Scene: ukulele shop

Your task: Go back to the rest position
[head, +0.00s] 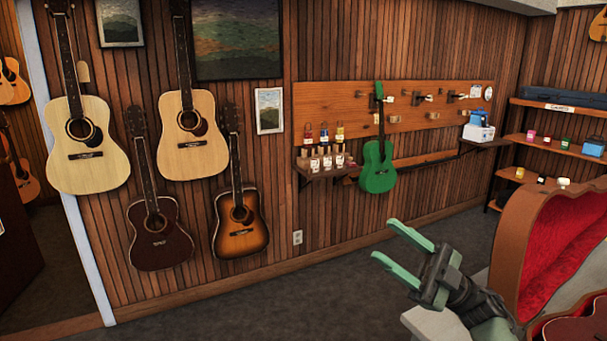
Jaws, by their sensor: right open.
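My right gripper (391,245) is at the lower right of the head view. Its two green fingers are spread apart with nothing between them, and they point to the left over the grey floor. My left gripper is not in view. A green ukulele (377,166) hangs on the wooden wall board (345,103), behind and above the right gripper and apart from it.
An open brown case (522,232) with red lining stands close to the right of my right arm, with a dark red instrument (580,332) at its lower edge. Several guitars hang on the left wall. Shelves (560,148) stand at the right. The floor (290,290) in the middle is clear.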

